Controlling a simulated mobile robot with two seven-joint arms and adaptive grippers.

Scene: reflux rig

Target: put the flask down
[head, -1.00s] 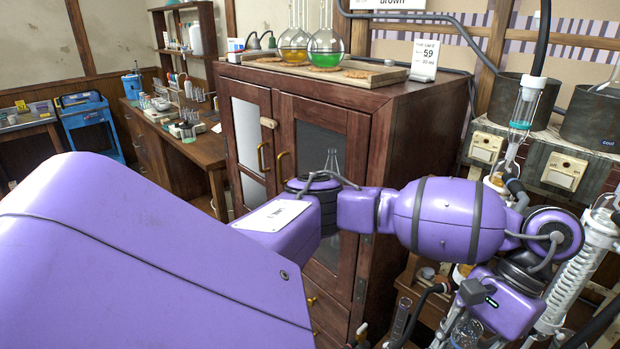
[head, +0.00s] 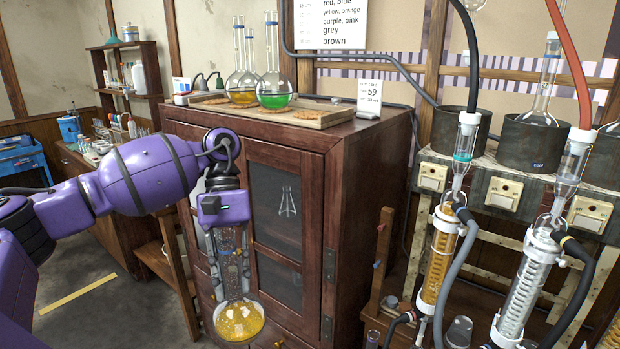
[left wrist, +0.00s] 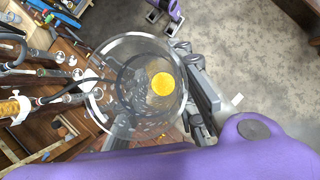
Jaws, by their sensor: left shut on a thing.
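In the head view my left gripper (head: 230,262) is shut on the neck of a round-bottomed flask (head: 238,320) with yellow-orange liquid. The flask hangs upright in the air in front of the lower cabinet door. In the left wrist view I look down through the flask's clear glass (left wrist: 115,70), with the yellow liquid at its bottom. A wooden tray (head: 318,122) on the cabinet top holds several flasks, among them a green one (head: 274,95) and an orange one (head: 241,92), and cork rings, one at the right empty (head: 308,115).
The dark wooden cabinet (head: 365,180) stands close behind the flask. A card marked 59 (head: 370,95) stands at the tray's right. The rig with condensers (head: 525,280), hoses and heating pots (head: 525,145) fills the right. Open floor (head: 120,315) lies at the lower left.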

